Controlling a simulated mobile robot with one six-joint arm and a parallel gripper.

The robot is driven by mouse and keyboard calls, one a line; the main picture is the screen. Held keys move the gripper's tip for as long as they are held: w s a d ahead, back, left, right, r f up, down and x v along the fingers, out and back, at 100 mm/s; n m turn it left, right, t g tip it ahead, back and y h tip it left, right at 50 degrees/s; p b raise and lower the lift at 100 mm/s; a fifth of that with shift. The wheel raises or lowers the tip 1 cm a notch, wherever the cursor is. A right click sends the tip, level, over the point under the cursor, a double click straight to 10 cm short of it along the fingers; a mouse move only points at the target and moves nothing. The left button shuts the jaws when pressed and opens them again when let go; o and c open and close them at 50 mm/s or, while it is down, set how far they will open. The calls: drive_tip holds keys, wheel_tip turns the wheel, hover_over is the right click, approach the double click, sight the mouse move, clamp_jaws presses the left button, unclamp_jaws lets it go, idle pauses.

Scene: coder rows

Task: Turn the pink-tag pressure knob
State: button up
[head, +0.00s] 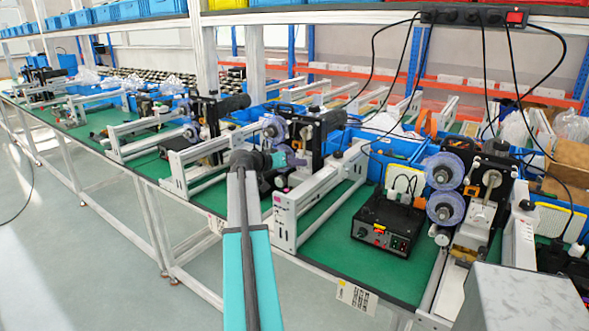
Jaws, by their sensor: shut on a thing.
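My teal and grey arm rises from the bottom middle of the head view to the middle coder machine (309,130). My gripper (289,160) is at the front of this machine, small and dark, with its jaws shut on the pink-tag pressure knob. The knob is mostly hidden by the jaws and wrist, and its turn angle cannot be seen. A small pink mark shows close below the gripper, but it is too small to read.
A second coder with purple rolls (444,208) and a black control box (387,226) stand to the right on the green bench top (345,245). White rails (290,222) flank the middle machine. Blue bins (400,146) stand behind. Cables hang at right. The floor at left is clear.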

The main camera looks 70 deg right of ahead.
drive_tip(key=n+g+b, duration=0.1)
drive_tip(key=n, duration=0.1)
drive_tip(key=n+g+h+b, duration=0.1)
drive_tip(key=n, duration=0.2)
drive_tip(key=w+n+g, duration=0.1)
drive_tip(key=n+g, duration=0.1)
drive_tip(key=n, duration=0.1)
drive_tip(key=shift+d+f+b, duration=0.2)
drive_tip(key=shift+f+b, duration=0.15)
drive_tip(key=shift+b, duration=0.05)
idle(0.5)
drive_tip(key=o, duration=1)
drive_tip(key=shift+s, duration=0.1)
drive_tip(key=shift+a, duration=0.1)
drive_tip(key=b+v, duration=0.1)
drive_tip(key=v, duration=1.2)
drive_tip(key=shift+w+a+f+b, duration=0.2)
drive_tip(key=shift+w+a+b, duration=0.1)
drive_tip(key=shift+b, duration=0.1)
